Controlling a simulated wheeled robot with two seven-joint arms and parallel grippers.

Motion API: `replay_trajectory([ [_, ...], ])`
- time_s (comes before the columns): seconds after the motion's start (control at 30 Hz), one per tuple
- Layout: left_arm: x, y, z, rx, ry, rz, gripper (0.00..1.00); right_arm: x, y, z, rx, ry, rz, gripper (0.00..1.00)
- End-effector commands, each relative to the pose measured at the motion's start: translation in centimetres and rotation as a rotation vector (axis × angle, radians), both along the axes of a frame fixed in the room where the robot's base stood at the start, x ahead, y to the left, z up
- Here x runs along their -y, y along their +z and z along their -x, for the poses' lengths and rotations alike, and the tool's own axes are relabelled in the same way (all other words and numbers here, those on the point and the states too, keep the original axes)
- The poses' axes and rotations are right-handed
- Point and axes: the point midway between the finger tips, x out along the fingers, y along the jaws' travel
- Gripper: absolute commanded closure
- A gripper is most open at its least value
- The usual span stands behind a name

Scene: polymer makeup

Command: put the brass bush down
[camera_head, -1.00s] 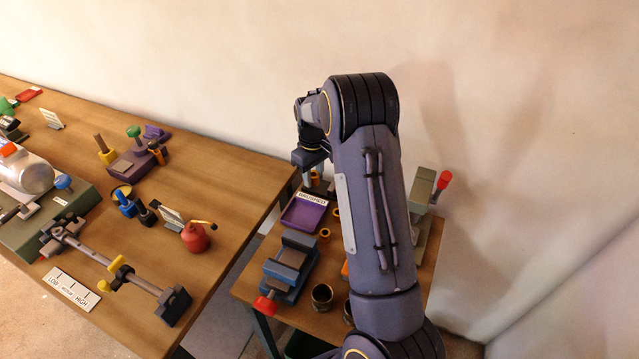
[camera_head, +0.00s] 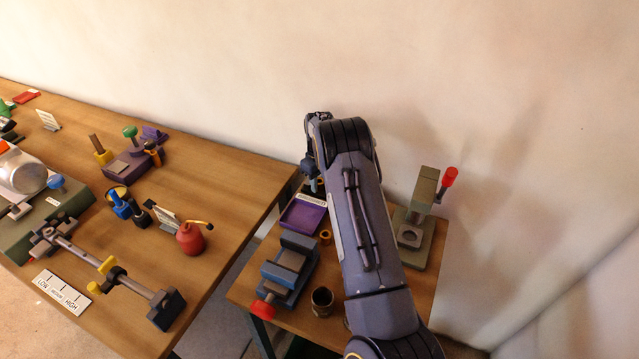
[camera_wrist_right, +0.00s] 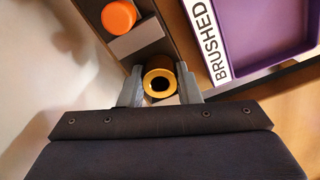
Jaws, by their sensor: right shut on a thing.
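A brass bush (camera_wrist_right: 159,72), a gold ring with a dark hole, is between the fingertips of my right gripper (camera_wrist_right: 159,83) in the right wrist view. The gripper is shut on it. In the head view my right gripper (camera_head: 313,186) is low at the back of the small table, just behind the purple tray (camera_head: 292,226). The held bush cannot be made out there. In the wrist view the tray (camera_wrist_right: 262,45), with a label reading BRUSHED (camera_wrist_right: 205,38), lies to the right of the bush. Whether the bush touches anything below is unclear. My left gripper is not in view.
In the wrist view an orange round part (camera_wrist_right: 119,17) and a grey block (camera_wrist_right: 137,40) lie beyond the gripper. On the small table stand a blue-grey vise (camera_head: 288,266), a small brass ring (camera_head: 325,237), a dark cup (camera_head: 321,302) and a green press (camera_head: 418,225).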

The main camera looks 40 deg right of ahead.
Motion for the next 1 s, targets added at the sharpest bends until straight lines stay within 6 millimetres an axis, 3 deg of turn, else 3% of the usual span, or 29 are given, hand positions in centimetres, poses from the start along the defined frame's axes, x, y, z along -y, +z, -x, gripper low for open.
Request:
replay_trajectory([
  [0.23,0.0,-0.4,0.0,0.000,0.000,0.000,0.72,0.0,-0.4,0.0,0.000,0.000,0.000,0.93],
  [0.27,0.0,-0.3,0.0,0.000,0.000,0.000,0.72,0.0,-0.3,0.0,0.000,0.000,0.001,0.67],
  [0.4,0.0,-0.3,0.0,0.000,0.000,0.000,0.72,0.0,-0.2,0.0,-0.001,0.000,0.000,0.49],
  [0.77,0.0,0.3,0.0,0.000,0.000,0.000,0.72,0.0,0.4,0.0,0.000,0.000,0.000,0.48],
  [1.0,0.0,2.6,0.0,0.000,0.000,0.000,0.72,0.0,4.8,0.0,0.003,0.000,0.001,0.48],
])
